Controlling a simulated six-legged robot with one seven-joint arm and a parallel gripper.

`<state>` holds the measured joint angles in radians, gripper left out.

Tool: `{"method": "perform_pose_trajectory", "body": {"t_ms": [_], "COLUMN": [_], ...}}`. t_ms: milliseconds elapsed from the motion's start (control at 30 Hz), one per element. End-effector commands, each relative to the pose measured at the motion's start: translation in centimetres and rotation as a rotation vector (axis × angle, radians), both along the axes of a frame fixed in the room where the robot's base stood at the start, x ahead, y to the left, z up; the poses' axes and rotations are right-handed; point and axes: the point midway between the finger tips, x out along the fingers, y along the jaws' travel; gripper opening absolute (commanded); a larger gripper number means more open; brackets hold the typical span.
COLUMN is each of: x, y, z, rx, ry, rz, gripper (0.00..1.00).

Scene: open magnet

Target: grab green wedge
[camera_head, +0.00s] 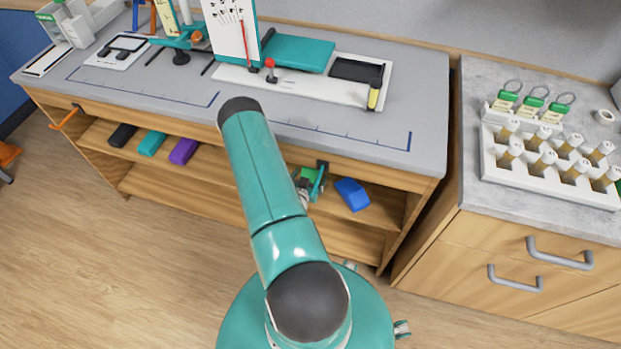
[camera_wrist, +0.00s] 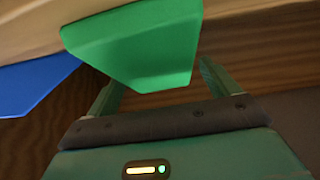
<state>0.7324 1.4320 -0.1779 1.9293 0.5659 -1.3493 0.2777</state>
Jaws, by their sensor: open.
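The green wedge (camera_wrist: 140,45) is large in the upper middle of the wrist view, just ahead of my gripper. My gripper (camera_wrist: 155,85) is open, and its two fingers stand to the left and right of the wedge's lower part. I cannot tell whether either finger touches it. In the head view, a small part of the green wedge (camera_head: 308,174) shows on the upper shelf under the workbench. My gripper (camera_head: 316,184) is there too, mostly hidden behind my arm.
A blue wedge (camera_head: 352,194) lies to the right on the same shelf, and shows left in the wrist view (camera_wrist: 30,83). Black (camera_head: 122,135), teal (camera_head: 152,143) and purple (camera_head: 184,151) blocks lie further left. The workbench top (camera_head: 400,150) overhangs the shelf. Drawers (camera_head: 510,265) stand right.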

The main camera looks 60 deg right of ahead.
Motion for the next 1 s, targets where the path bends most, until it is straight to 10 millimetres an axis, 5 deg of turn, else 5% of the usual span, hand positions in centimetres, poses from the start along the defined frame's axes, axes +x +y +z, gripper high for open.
{"method": "perform_pose_trajectory", "body": {"t_ms": [267, 533, 1000], "x": [0.1, 0.1, 0.1], "y": [-0.5, -0.4, -0.5], "z": [-0.2, -0.2, 0.9], "rx": [0.001, 0.001, 0.0], "ry": [0.001, 0.0, 0.0], "rz": [0.0, 0.0, 0.0], "gripper": [0.87, 0.39, 0.39]}}
